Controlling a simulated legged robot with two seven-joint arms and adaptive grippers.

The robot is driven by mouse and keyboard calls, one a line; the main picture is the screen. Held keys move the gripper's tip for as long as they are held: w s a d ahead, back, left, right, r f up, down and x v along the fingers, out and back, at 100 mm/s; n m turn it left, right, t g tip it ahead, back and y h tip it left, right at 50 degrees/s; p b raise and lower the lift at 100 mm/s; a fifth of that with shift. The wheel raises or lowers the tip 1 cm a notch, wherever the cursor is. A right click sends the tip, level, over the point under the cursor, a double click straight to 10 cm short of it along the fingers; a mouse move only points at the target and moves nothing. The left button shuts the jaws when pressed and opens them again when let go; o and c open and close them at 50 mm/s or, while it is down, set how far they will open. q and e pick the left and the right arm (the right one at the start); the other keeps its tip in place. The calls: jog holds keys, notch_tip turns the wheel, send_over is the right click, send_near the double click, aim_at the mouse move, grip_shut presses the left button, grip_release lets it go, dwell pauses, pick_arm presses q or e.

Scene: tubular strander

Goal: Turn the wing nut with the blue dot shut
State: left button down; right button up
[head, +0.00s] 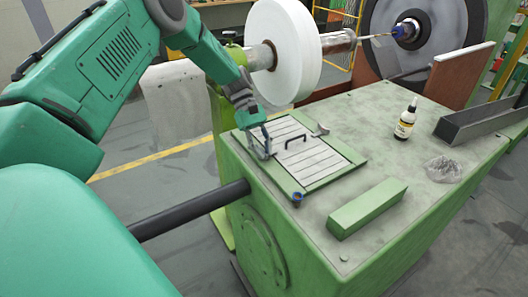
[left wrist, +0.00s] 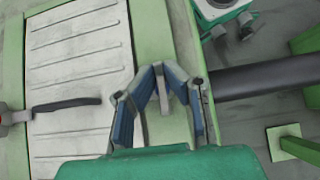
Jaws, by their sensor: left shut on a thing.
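My left gripper (head: 262,147) is at the left edge of the slatted hatch cover (head: 335,164). In the left wrist view its two blue-padded fingers (left wrist: 158,105) are on either side of a small grey piece (left wrist: 164,92), which looks like a wing nut, at the hatch frame. The gripper is shut on it. I cannot see a blue dot on this piece. A small orange-brown part with a blue top (head: 297,199) stands at the near corner of the hatch, apart from the gripper. Another grey wing piece (head: 319,130) is at the hatch's far side. My right gripper is out of view.
A black handle (head: 298,140) rises from the hatch. A dark bar (head: 190,213) sticks out from the housing's left side.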

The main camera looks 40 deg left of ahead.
pick_arm(q)
jog(key=shift+w+r, duration=0.15)
jog(key=shift+w, duration=0.05)
jog(key=c, duration=1.7)
grip_release()
jog(key=shift+a, duration=0.15)
jog(key=shift+a+r, duration=0.2)
jog(key=shift+a, duration=0.05)
jog(key=v, duration=1.1)
jog(key=shift+w+a, duration=0.1)
jog(key=shift+w, duration=0.05)
jog(key=shift+f, duration=0.1)
